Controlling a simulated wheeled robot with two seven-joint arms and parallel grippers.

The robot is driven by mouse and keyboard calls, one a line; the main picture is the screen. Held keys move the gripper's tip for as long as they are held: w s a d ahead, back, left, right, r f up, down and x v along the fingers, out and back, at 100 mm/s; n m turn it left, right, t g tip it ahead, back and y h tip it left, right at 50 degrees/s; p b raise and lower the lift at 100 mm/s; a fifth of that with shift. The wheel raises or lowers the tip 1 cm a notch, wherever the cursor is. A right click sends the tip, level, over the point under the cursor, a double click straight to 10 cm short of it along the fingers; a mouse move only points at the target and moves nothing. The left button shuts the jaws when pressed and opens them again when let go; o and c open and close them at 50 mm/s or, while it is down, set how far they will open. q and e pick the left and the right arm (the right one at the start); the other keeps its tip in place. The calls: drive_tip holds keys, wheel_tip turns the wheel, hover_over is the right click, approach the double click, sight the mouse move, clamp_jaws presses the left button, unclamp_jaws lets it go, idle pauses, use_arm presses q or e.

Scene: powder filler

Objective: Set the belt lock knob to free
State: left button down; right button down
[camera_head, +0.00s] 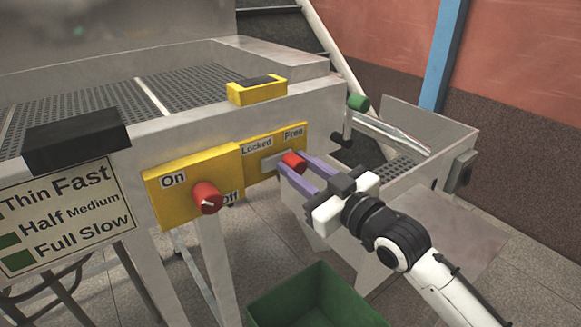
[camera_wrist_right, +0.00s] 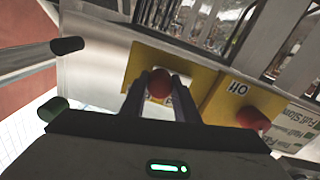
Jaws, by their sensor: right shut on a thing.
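The belt lock knob (camera_head: 294,162) is a small red knob on a yellow plate (camera_head: 259,140) marked "Locked" on the left and "Free" on the right. My right gripper (camera_head: 297,171) is at this knob, its two purple fingers shut on it. In the right wrist view the knob (camera_wrist_right: 160,84) shows between the dark fingers of the gripper (camera_wrist_right: 160,92). The fingers hide part of the knob, and I cannot tell its exact setting. My left gripper is not in view.
A red On/Off knob (camera_head: 207,198) on a yellow plate sits left of the lock plate. A green knob (camera_head: 358,103) sticks out behind my gripper. A green bin (camera_head: 315,300) stands on the floor below. A metal chute (camera_head: 430,128) lies to the right.

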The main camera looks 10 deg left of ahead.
drive_tip(key=c, duration=1.4)
unclamp_jaws()
drive_tip(key=shift+w+d, duration=0.2)
drive_tip(key=shift+d, duration=0.1)
drive_tip(key=shift+a, duration=0.1)
drive_tip(key=shift+s, duration=0.1)
drive_tip(key=v, duration=1)
drive_tip(key=shift+s, duration=0.1)
drive_tip(key=s+d+f+m+h, duration=0.3)
drive_tip(key=s+d+f, duration=0.1)
drive_tip(key=f, duration=0.6)
drive_tip(key=s+d+f+m+g+h+p, duration=0.1)
drive_tip(key=s+d+f+m+h, duration=0.3)
drive_tip(key=f, duration=0.5)
drive_tip(key=s+d+f+m+h, duration=0.1)
drive_tip(key=s+d+f, duration=0.35)
drive_tip(key=f, duration=0.55)
drive_tip(key=s+d+f+h, duration=0.1)
drive_tip(key=s+f, duration=0.1)
drive_tip(key=s, duration=0.1)
drive_tip(key=s+d+f+m+g+h, duration=0.1)
drive_tip(key=s+d+f, duration=0.1)
drive_tip(key=s+f, duration=0.1)
drive_tip(key=s+d+f+g, duration=0.1)
drive_tip(key=s+f, duration=0.1)
drive_tip(key=s, duration=0.3)
drive_tip(key=shift+d+f+m+h, duration=0.25)
drive_tip(key=shift+f+m+h, duration=0.05)
drive_tip(key=shift+h, duration=0.1)
